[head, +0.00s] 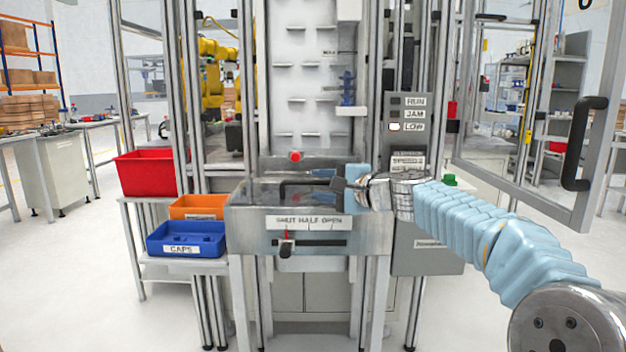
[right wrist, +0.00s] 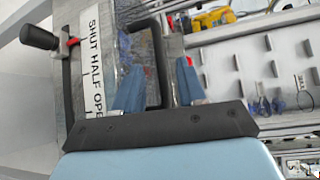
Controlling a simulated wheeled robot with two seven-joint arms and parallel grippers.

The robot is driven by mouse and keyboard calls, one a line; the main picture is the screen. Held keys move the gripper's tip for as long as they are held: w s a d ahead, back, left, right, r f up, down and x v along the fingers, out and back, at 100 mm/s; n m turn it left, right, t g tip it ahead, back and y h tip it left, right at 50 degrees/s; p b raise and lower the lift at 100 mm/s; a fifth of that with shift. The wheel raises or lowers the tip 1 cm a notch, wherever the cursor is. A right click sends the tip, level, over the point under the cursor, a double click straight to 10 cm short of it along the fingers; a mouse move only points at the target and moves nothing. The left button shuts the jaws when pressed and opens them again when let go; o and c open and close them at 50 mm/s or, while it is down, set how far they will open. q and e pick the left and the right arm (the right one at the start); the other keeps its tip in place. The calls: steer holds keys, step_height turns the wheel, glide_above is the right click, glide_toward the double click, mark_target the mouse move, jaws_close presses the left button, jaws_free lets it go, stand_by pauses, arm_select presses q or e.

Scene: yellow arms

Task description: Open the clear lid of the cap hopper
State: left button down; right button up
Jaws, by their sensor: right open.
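The cap hopper (head: 240,222) is a metal box at the centre of the head view. Its clear lid (head: 258,190) lies flat across the top, with a black bar handle (head: 300,184) on it. My right gripper (head: 328,180) reaches in from the right at the handle's right end. In the right wrist view its two blue fingers (right wrist: 158,75) are apart, and the black handle (right wrist: 154,32) runs into the gap between them. I cannot tell whether either finger touches it. My left gripper is not in view.
A lever (head: 287,248) on the hopper front sits at the SHUT end of a label (head: 308,223) reading SHUT HALF OPEN. Blue CAPS (head: 186,246), orange and red bins (head: 150,172) stand left. An open framed door (head: 560,190) stands right.

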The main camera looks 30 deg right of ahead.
mark_target(310, 183)
steer(key=shift+x, duration=1.6)
steer(key=shift+c, duration=0.4)
jaws_close()
